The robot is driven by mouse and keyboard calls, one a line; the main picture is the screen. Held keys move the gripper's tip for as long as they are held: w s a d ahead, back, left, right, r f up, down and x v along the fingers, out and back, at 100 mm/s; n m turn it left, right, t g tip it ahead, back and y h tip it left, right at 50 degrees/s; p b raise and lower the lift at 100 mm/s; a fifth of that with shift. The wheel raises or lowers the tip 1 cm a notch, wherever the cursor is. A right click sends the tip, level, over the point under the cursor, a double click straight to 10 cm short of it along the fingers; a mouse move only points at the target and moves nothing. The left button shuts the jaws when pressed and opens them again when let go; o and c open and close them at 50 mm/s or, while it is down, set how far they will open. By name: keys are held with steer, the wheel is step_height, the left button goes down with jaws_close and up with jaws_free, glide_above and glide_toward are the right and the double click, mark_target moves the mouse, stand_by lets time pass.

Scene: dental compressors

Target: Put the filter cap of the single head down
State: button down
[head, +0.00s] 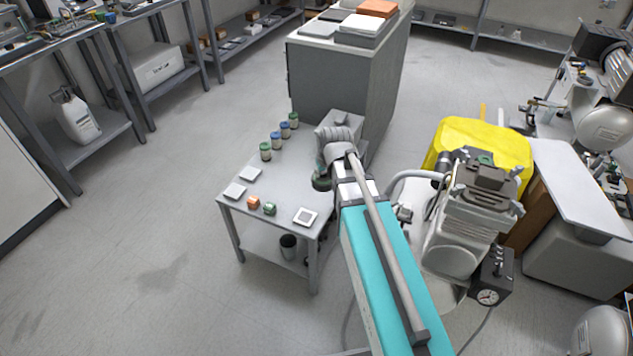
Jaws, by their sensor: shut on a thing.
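My gripper (321,176) hangs over the right side of the small grey table (252,194), below the wrist of my arm. It is shut on a dark round piece, which I take to be the filter cap (321,185). The arm hides part of the gripper and of the cap. I cannot tell whether the cap touches the tabletop. The grey compressor (470,205) stands to the right of the table, with a ribbed head on top and a black gauge box (490,277) on its side.
Several small jars (284,130) line the table's far left edge. A grey cabinet (330,80) stands behind. The table's middle is clear.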

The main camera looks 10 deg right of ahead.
steer(key=shift+w+d+f+b, duration=0.15)
steer(key=shift+w+f+b, duration=1.35)
steer(key=shift+w, duration=0.7)
steer(key=shift+w+d+f+b, duration=0.2)
steer(key=shift+w+f+b, duration=1.3)
steer(key=shift+w, duration=0.65)
steer(key=shift+w+d+f+b, duration=0.15)
steer(key=shift+w+f+b, duration=1.35)
steer(key=shift+w, duration=0.7)
steer(key=shift+f, duration=0.1)
steer(key=shift+w+f+b, duration=0.4)
steer(key=shift+f+b, duration=0.05)
steer(key=shift+b, duration=0.1)
step_height(320, 180, down, 3)
steer(key=b, duration=0.3)
steer(key=shift+f, duration=0.1)
steer(key=shift+c, duration=2.2)
jaws_free()
